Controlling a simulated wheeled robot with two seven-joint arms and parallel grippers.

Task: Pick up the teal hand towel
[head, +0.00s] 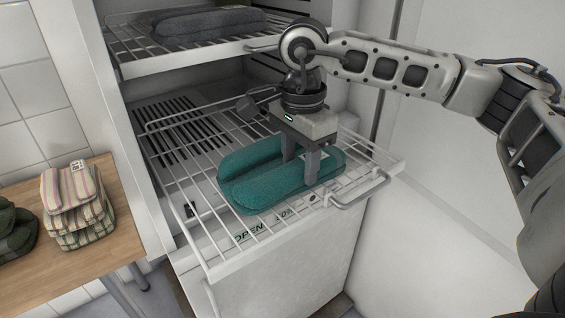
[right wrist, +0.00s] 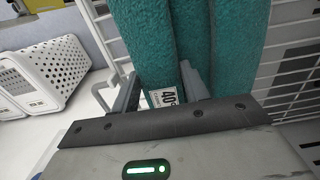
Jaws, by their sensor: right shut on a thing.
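The teal hand towel (head: 262,180) lies folded on the pulled-out lower wire rack (head: 228,262) in the head view. My right gripper (head: 301,176) reaches down onto the towel's right part from above, its fingers closed on a fold. In the right wrist view the teal towel (right wrist: 188,40) runs up between my right gripper's fingers (right wrist: 165,95), with a white printed tag (right wrist: 168,98) near them. The towel still appears to rest on the rack. My left gripper is not in view.
A dark grey folded towel (head: 210,22) lies on the upper wire rack (head: 190,52). A wooden table (head: 40,275) at left holds striped folded towels (head: 76,205) and dark green ones (head: 14,230). White perforated baskets (right wrist: 55,65) show in the right wrist view.

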